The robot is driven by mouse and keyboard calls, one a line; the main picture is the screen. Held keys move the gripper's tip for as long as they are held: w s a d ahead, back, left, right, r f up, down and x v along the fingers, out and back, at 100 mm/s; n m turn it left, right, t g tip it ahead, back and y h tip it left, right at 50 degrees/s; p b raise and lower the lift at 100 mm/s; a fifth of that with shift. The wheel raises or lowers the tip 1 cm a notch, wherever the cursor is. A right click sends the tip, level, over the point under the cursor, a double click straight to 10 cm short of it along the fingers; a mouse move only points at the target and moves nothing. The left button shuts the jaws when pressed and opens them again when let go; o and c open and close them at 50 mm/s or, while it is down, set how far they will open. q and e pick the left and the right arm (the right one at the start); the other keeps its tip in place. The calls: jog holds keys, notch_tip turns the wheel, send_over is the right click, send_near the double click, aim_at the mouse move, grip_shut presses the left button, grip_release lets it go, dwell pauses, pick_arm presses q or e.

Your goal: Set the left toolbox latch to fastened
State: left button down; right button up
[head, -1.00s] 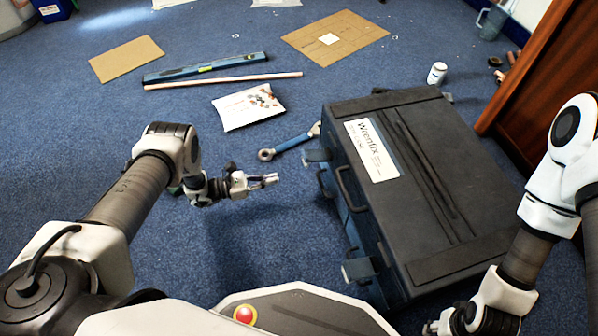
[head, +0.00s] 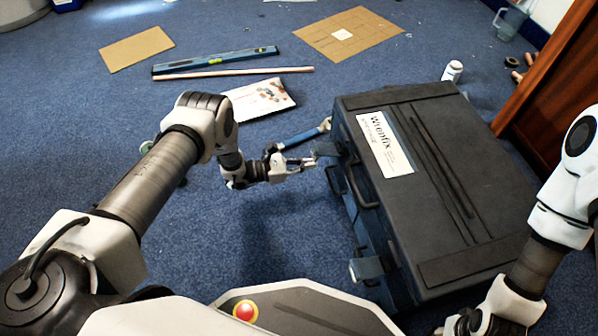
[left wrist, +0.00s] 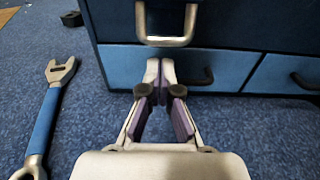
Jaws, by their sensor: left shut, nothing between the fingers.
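The dark toolbox (head: 440,190) lies at right with its blue front facing left. Its far latch (head: 326,148), the left one seen from the front, juts out from the top edge of that front. The near latch (head: 366,268) juts out too. My left gripper (head: 314,164) is shut and empty, just in front of the far latch. In the left wrist view, my shut fingertips (left wrist: 160,66) are just below a grey metal loop (left wrist: 166,41), apparently the latch's; whether they touch is unclear. My right gripper (head: 450,328) is partly cut off at the bottom edge.
A blue-handled wrench (head: 300,139) lies behind my left gripper; it also shows in the left wrist view (left wrist: 44,125). A drawer handle (left wrist: 196,78) is close to the fingertips. A level (head: 215,61), a rod (head: 235,72) and cardboard (head: 350,35) lie farther back.

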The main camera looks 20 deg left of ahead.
pick_arm(q)
jog(key=shift+s+a+r, duration=0.1)
jog(key=shift+s+r, duration=0.05)
jog(key=shift+r, duration=0.75)
